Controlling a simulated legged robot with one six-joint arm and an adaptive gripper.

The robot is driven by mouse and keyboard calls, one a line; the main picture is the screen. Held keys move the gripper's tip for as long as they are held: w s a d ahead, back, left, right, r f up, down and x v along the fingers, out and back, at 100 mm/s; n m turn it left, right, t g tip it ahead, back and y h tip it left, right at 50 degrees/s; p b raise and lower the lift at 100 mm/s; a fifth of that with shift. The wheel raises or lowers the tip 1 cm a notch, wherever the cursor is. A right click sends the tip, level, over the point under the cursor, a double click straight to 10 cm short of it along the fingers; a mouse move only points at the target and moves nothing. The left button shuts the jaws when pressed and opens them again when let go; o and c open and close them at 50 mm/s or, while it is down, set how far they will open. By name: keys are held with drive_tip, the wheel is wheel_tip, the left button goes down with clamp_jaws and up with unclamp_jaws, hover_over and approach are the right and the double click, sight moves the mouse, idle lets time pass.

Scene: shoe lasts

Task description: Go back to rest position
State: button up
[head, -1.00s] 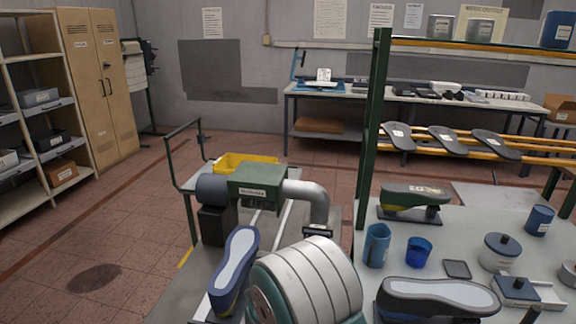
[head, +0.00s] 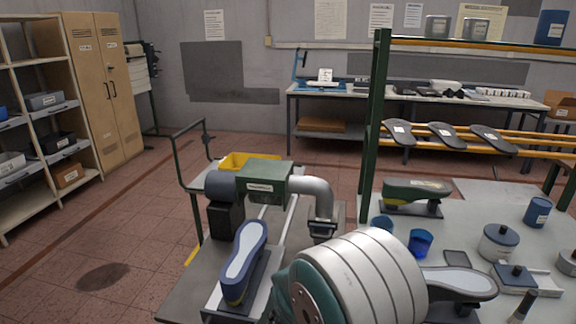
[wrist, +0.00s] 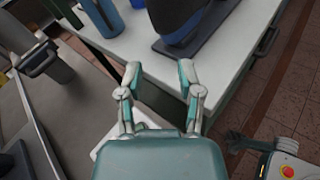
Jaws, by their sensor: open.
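My gripper (wrist: 160,82) shows in the wrist view, its two teal-padded fingers spread apart with nothing between them. It points at the near edge of a light worktable (wrist: 222,75). The base of a dark shoe last on a stand (wrist: 190,20) is beyond the fingertips, apart from them. In the head view my own white and teal arm link fills the bottom centre, and the fingers are hidden there. A blue last with a pale sole (head: 243,262) stands on a holder left of my arm. A grey-soled last (head: 460,284) is partly hidden behind my arm on the right.
A green machine (head: 264,180) with a grey pipe stands ahead, a yellow bin (head: 248,160) behind it. The right worktable (head: 470,215) holds a green last (head: 415,192), a blue cup (head: 420,243) and lidded pots. A green post (head: 375,130) rises at its edge. Floor is open at left.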

drive_tip(key=s+d+r+m+g+y, duration=0.3)
drive_tip(key=s+r+m+g, duration=0.1)
drive_tip(key=s+m, duration=0.3)
drive_tip(key=s+d+r+m+g+y, duration=0.3)
drive_tip(key=s+d+m, duration=0.1)
drive_tip(key=s+m, duration=0.25)
drive_tip(key=s+a+r+m+t+y, duration=0.4)
drive_tip(key=s+r+m+y, duration=0.3)
drive_tip(key=m, duration=0.2)
drive_tip(key=shift+s+a+y, duration=0.25)
drive_tip(key=shift+a+y, duration=0.05)
drive_tip(key=shift+a, duration=0.45)
